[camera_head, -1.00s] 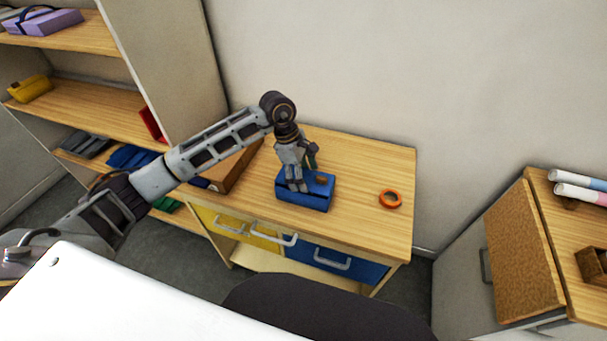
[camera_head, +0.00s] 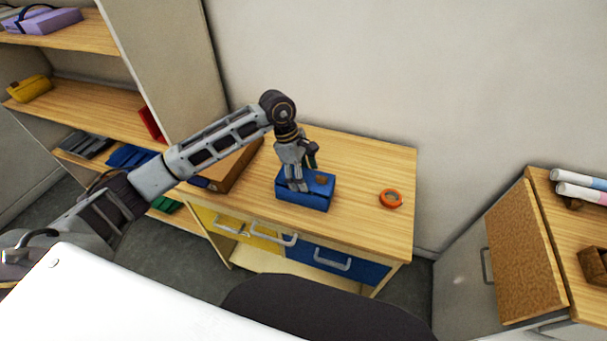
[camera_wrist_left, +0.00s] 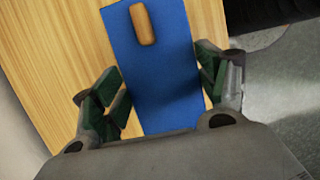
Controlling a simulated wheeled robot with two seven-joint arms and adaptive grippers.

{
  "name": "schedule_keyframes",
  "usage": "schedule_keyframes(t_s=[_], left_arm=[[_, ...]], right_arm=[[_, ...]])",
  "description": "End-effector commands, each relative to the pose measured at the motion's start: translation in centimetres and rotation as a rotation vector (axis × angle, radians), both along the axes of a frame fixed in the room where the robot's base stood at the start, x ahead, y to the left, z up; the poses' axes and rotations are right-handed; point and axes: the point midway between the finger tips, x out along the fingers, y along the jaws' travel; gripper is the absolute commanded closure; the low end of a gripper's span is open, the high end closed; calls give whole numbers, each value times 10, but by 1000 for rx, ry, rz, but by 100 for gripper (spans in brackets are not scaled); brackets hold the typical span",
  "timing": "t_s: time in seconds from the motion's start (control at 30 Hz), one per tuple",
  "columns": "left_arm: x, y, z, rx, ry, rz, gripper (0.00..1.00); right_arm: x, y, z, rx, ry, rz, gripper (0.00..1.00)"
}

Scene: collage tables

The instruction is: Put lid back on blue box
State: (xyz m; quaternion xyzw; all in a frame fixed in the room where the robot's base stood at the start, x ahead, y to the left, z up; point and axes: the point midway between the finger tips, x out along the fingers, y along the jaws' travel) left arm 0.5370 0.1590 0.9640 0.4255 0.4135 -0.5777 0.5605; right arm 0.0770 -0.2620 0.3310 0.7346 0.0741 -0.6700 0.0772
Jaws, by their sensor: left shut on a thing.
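The blue box (camera_head: 303,201) stands on the wooden desk near its front edge. The blue lid (camera_head: 324,187), with a small wooden handle (camera_wrist_left: 143,24), lies over the top of the box and looks flush with it. My left gripper (camera_head: 297,186) points down at the left part of the lid. In the left wrist view its green-padded fingers (camera_wrist_left: 163,92) are on both sides of the lid (camera_wrist_left: 160,62), shut on it. The box under the lid is hidden in that view. My right gripper is not in view.
An orange tape ring (camera_head: 390,198) lies on the desk (camera_head: 365,165) to the right of the box. A brown tray (camera_head: 232,168) is to the left, partly behind my left arm. A shelf unit (camera_head: 60,95) stands at left.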

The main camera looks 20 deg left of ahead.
Motion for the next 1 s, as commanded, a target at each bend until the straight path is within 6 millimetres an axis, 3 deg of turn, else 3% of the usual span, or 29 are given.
schedule_keyframes(t_s=[0.33, 0.37, 0.53, 1.0], left_arm=[[0, 0, 0, 0, 0, 0, 48], [0, 0, 0, 0, 0, 0, 23], [0, 0, 0, 0, 0, 0, 1], [0, 0, 0, 0, 0, 0, 0]], right_arm=[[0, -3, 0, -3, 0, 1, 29], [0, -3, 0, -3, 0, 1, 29], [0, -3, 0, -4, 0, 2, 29], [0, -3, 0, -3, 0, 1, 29]])
